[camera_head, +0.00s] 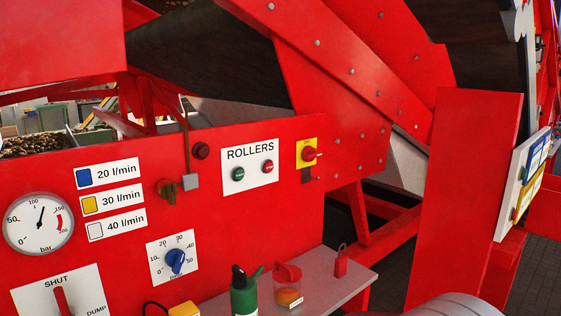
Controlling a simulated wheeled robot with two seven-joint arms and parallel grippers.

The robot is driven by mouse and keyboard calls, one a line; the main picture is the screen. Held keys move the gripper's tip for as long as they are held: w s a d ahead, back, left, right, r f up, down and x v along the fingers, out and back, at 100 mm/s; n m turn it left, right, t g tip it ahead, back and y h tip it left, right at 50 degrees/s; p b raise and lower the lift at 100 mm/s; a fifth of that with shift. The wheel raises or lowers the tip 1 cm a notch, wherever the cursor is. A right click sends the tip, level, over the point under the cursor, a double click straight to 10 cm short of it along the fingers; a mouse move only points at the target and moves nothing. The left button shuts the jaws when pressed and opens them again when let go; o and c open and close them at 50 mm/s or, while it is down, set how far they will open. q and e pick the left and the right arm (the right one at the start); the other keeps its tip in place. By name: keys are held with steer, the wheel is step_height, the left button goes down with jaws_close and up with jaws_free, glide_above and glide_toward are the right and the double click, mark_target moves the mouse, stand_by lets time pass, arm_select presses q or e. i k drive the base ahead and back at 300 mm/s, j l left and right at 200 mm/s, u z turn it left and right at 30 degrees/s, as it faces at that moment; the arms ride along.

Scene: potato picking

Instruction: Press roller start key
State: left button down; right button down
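The white ROLLERS plate (250,153) is fixed to the red machine panel in the camera_head view. It carries a green button (238,174) on its left and a red button (267,166) on its right. The green button's lettering is too small to read for sure. Neither gripper shows in this view. A rounded grey surface (455,306) shows at the bottom right edge; I cannot tell what it is.
A yellow plate with a red knob (309,154) sits right of the buttons. A key-like part (168,190) and a dial (176,260) sit left. Below, a grey shelf (335,287) holds a green bottle (244,297), a red-lidded container (288,287) and a red padlock (341,264).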

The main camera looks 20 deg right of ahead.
mark_target(238, 174)
steer(key=i+l, duration=0.1)
steer(key=l, duration=0.5)
steer(key=i+l, duration=0.1)
steer(key=l, duration=0.45)
steer(key=i+l, duration=0.1)
steer(key=l, duration=0.5)
